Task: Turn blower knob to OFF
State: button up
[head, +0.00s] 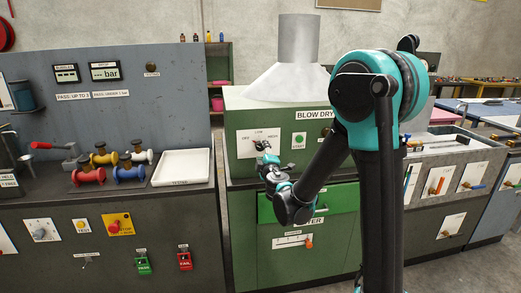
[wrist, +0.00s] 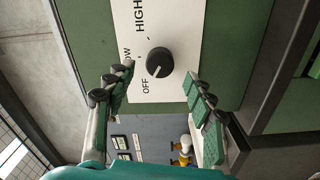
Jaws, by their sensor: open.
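The blower knob (wrist: 160,62) is a dark round knob on a white plate (wrist: 185,20) marked OFF, LOW and HIGH. A small pale mark shows on its lower left side, roughly toward OFF; the exact setting is hard to read. My gripper (wrist: 157,84) is open, its two green-padded fingers spread to either side below the knob in the wrist view, with nothing between them. In the head view my gripper (head: 265,160) is in front of the plate (head: 248,138) on the green blower cabinet (head: 240,205), and partly covers the knob area.
A green START button (head: 299,140) is right of the plate. A hood (head: 290,82) stands on top of the cabinet. A drawer (head: 335,198) and a slider (head: 308,243) are below.

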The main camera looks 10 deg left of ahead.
jog(key=v, duration=0.6)
jog(key=shift+s, duration=0.3)
jog(key=s+d+f+m+g+h, duration=0.2)
jog(key=d+f+m+h, duration=0.15)
jog(key=d, duration=0.45)
jog(key=s+d+f+m+g+h, duration=0.25)
jog(key=d+m, duration=0.25)
jog(key=d, duration=0.4)
jog(key=s+d+f+m+g+h, duration=0.1)
jog(key=s+d+f+m+h, duration=0.2)
jog(key=d, duration=0.5)
jog(key=s+f+m+g+y, duration=0.1)
jog(key=s+f+m+g, duration=0.1)
jog(key=s, duration=0.4)
jog(key=s+f+m+g+y, duration=0.1)
jog(key=s+f+m+g, duration=0.1)
jog(key=s, duration=0.4)
jog(key=s+d+f+m+g+y, duration=0.1)
jog(key=s+f+m+g+y, duration=0.1)
jog(key=s+f, duration=0.4)
jog(key=shift+s+m+g, duration=0.45)
jog(key=shift+s+g, duration=0.1)
jog(key=shift+g, duration=0.3)
jog(key=shift+d, duration=0.1)
